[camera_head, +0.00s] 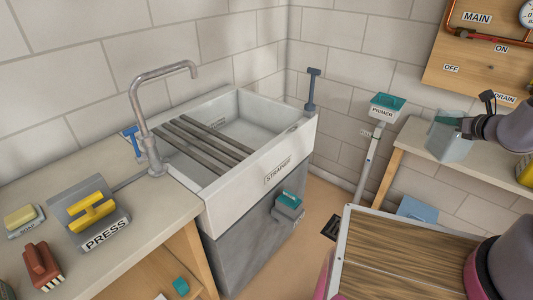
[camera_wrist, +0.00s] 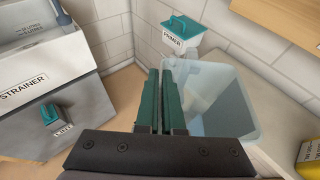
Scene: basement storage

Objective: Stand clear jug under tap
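The clear jug (camera_head: 451,143) is at the right, over the right-hand bench near its front edge; I cannot tell whether its base touches the bench. My gripper (camera_head: 458,121) is at its upper part. In the wrist view, the two dark green fingers (camera_wrist: 160,84) lie close together at the left wall of the jug (camera_wrist: 222,105), with the wall apparently pinched between them. The jug looks empty. The grey tap (camera_head: 146,100) curves over the white sink (camera_head: 222,194), its spout above dark slats (camera_head: 205,139) laid across the basin. A blue lever (camera_head: 132,140) is beside the tap.
A wooden-topped surface (camera_head: 400,255) is in the foreground. The left counter holds the yellow-handled PRESS (camera_head: 92,212), a brush (camera_head: 42,264) and a soap (camera_head: 20,216). Floor shows between sink and right bench.

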